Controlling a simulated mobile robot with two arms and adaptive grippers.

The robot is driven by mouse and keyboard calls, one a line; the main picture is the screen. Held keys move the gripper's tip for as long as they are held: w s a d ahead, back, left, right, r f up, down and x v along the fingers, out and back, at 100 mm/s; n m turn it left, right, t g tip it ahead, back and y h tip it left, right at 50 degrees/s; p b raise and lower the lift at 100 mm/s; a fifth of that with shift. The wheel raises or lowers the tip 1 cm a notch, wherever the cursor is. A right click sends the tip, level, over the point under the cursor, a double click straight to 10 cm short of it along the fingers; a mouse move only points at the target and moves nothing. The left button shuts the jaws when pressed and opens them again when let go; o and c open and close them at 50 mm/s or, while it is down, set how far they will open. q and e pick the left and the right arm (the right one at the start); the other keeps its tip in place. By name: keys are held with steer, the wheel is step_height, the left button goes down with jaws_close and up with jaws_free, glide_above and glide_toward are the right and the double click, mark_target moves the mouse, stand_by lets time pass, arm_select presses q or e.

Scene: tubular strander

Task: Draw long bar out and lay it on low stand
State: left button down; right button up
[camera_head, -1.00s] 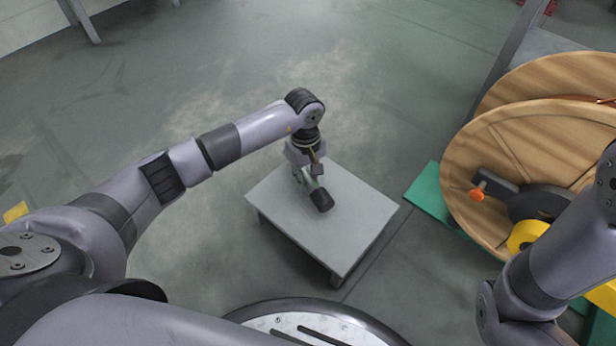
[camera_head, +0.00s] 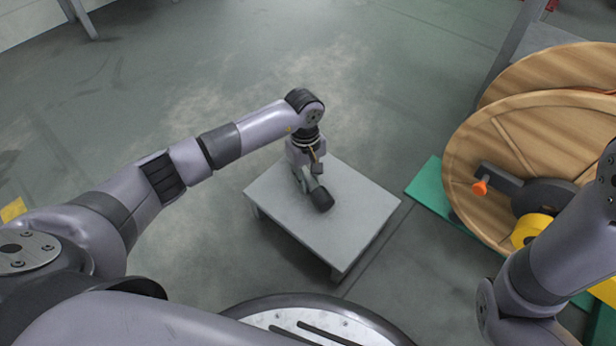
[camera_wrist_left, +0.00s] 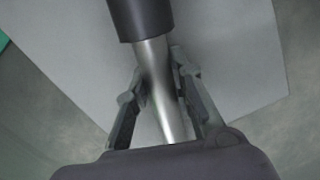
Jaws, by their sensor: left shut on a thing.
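The low stand (camera_head: 345,232) is a grey square table in the middle of the head view. My left gripper (camera_head: 303,182) points down over it and is shut on the bar. The bar's dark grip end (camera_head: 321,199) shows just in front of the gripper, over the stand top. In the left wrist view the bar's bare metal part (camera_wrist_left: 158,85) runs between the two fingers (camera_wrist_left: 155,95), with a dark sleeve (camera_wrist_left: 141,15) above. I cannot tell whether the bar touches the stand top. The bar's other end is hidden. My right gripper is out of view.
A large wooden reel (camera_head: 500,150) stands at the right, with an orange knob (camera_head: 480,187) and a yellow part (camera_head: 527,230) on a dark arm. A green base (camera_head: 427,187) lies beside it. Open floor lies left of and behind the stand.

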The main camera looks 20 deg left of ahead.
arm_select(q)
steer(key=shift+f, duration=0.4)
steer(key=shift+s+f, duration=0.1)
steer(key=c, duration=1.5)
jaws_free()
steer(key=shift+f+b, duration=0.15)
steer(key=shift+b, duration=0.15)
steer(key=shift+o, duration=0.9)
steer(key=shift+a, duration=0.1)
step_height(320, 180, up, 12)
steer(key=shift+w+a+r, duration=0.2)
steer(key=shift+w+r, duration=0.05)
steer(key=shift+w, duration=0.2)
